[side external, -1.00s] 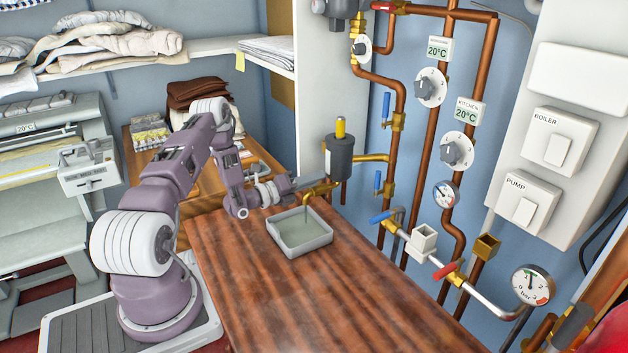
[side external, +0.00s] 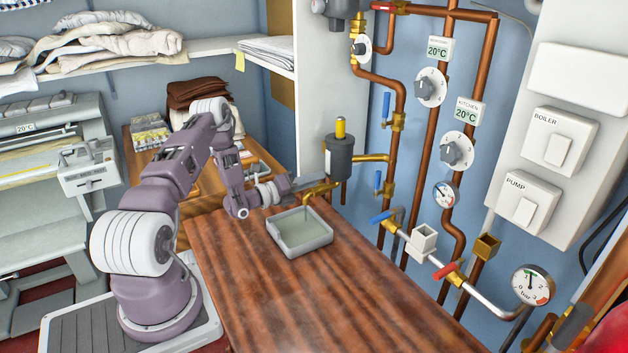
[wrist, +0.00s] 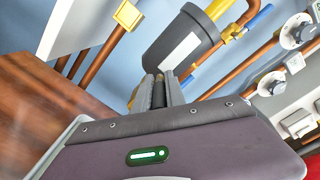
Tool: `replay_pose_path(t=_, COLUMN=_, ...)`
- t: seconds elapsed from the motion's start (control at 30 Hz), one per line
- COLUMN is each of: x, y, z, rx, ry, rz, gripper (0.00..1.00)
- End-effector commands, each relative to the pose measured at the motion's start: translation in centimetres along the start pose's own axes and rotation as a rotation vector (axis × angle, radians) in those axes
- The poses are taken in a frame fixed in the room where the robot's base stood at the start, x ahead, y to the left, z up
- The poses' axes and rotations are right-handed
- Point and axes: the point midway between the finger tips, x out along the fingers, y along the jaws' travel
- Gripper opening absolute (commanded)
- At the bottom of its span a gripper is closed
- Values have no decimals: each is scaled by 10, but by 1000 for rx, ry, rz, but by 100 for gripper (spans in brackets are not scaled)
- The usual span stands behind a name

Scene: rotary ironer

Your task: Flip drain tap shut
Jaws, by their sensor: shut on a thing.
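The drain tap (side external: 322,187) is a brass spout low on the dark grey pot (side external: 340,157), which has a yellow top. Its outlet bends down over the grey tray (side external: 317,246), which holds pale liquid. My gripper (side external: 312,181) is at the tap, just below and left of the pot. In the wrist view the fingers (wrist: 159,92) are nearly together beneath the pot (wrist: 180,43), shut on a small part of the tap. The held part is mostly hidden between the fingers. A bit of brass (wrist: 134,92) shows at their left.
Copper pipes with blue-handled valves (side external: 386,105) and dials rise on the wall at right. The table front is clear.

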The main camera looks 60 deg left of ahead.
Motion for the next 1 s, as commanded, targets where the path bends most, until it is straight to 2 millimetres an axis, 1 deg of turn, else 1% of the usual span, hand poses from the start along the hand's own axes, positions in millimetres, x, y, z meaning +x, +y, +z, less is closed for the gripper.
replay_pose_path(t=0.17, x=0, y=-1, z=-1, rx=-3, ry=-37, rz=25, gripper=0)
replay_pose_path(t=0.37, x=0, y=-2, z=-4, rx=-5, ry=-143, rz=97, gripper=0)
replay_pose_path(t=1.0, x=4, y=-5, z=-13, rx=-11, ry=-628, rz=428, gripper=0)
